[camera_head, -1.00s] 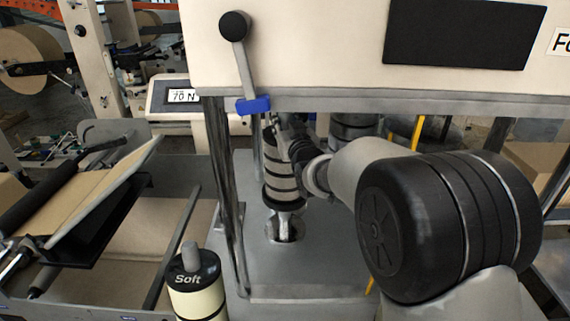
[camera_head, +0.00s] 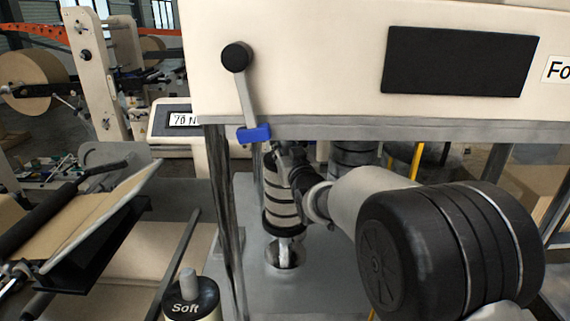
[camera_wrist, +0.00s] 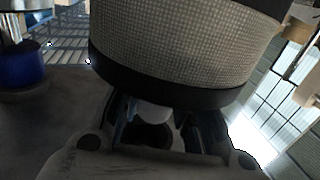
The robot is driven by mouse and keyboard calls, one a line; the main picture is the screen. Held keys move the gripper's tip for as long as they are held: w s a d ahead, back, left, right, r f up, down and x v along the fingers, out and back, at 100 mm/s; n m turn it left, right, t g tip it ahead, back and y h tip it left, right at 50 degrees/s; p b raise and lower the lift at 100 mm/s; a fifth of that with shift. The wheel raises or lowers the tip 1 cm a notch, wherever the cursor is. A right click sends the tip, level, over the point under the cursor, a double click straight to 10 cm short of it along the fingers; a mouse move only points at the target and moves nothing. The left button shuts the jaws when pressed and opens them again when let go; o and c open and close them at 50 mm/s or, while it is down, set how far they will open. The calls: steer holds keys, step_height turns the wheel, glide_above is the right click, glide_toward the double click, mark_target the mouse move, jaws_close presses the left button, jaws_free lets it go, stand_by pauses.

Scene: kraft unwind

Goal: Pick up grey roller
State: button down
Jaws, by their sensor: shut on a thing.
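The grey roller (camera_head: 284,212) stands upright under the cream machine housing, with grey and black bands along its body. A bright metal piece below it meets a round opening (camera_head: 283,254) in the grey plate; I cannot tell whether it is still seated there. My gripper (camera_head: 292,168) reaches in from the right and is shut on the roller's upper part, its fingertips partly hidden. In the wrist view the roller (camera_wrist: 185,45) fills the top as a woven grey cylinder with a black lower band, close against my gripper (camera_wrist: 165,125).
A lever with a black knob (camera_head: 237,57) and blue block (camera_head: 254,134) hangs just above the roller. The cream housing (camera_head: 290,80) overhangs closely. Dark posts (camera_head: 222,200) stand left. A roller marked "Soft" (camera_head: 188,305) stands at front left. Another dark cylinder (camera_head: 352,155) stands behind.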

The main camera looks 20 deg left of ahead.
steer(key=shift+r, duration=0.3)
steer(key=shift+r, duration=0.5)
steer(key=shift+s+r, duration=0.1)
steer(key=shift+r, duration=0.05)
steer(key=v, duration=1.8)
steer(key=shift+a+r, duration=0.1)
steer(key=shift+r, duration=0.9)
